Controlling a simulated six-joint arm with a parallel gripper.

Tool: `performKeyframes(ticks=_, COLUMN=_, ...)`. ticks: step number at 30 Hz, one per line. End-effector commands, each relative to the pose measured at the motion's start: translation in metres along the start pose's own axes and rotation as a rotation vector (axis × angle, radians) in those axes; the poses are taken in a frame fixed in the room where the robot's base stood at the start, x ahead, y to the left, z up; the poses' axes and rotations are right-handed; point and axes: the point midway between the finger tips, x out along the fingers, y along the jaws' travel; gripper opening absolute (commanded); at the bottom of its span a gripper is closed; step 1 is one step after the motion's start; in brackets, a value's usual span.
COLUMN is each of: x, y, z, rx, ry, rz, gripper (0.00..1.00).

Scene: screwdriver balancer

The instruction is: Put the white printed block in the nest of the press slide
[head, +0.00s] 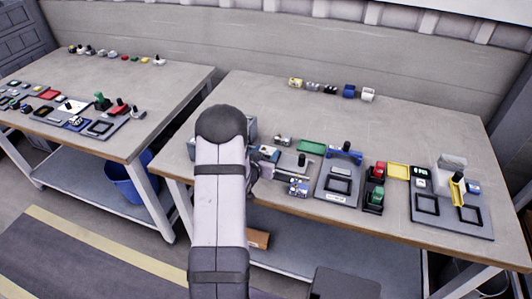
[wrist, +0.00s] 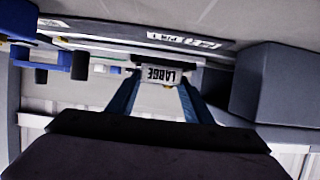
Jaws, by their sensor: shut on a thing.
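In the wrist view my gripper (wrist: 160,88) has its two blue fingers closed on a small white piece printed LARGE (wrist: 163,75), which I take as the white printed block. The lettering is upside down in this view. In the head view my arm hides most of the gripper and the held block. A grey boxy body shows behind the arm (head: 251,125) in the head view, and a large dark grey block (wrist: 275,85) stands right of the fingers in the wrist view. I cannot make out the nest of the press slide.
A green tray (head: 312,146), a blue-topped fixture (head: 345,153), red and green button boxes (head: 375,185) and a grey fixture plate (head: 470,228) stand to the right on the bench. Several small blocks line the back (head: 330,88). A second bench (head: 130,80) is at left.

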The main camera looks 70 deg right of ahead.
Motion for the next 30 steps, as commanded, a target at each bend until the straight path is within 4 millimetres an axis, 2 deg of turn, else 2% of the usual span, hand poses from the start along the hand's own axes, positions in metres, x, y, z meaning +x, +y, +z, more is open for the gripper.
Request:
performKeyframes(ticks=4, x=0.0, y=0.0, z=-0.001, rx=0.0, ry=0.001, rz=0.0, gripper=0.23)
performKeyframes(ticks=5, x=0.0, y=0.0, z=-0.001, rx=0.0, ry=0.001, rz=0.0, gripper=0.51)
performKeyframes(ticks=7, x=0.0, y=0.0, z=-0.001, rx=0.0, ry=0.001, rz=0.0, gripper=0.68)
performKeyframes(ticks=20, x=-0.005, y=0.0, z=0.001, rx=0.0, ry=-0.001, rz=0.0, gripper=0.68)
performKeyframes(ticks=30, x=-0.042, y=-0.001, z=0.0, rx=-0.001, ry=0.001, rz=-0.002, gripper=0.68)
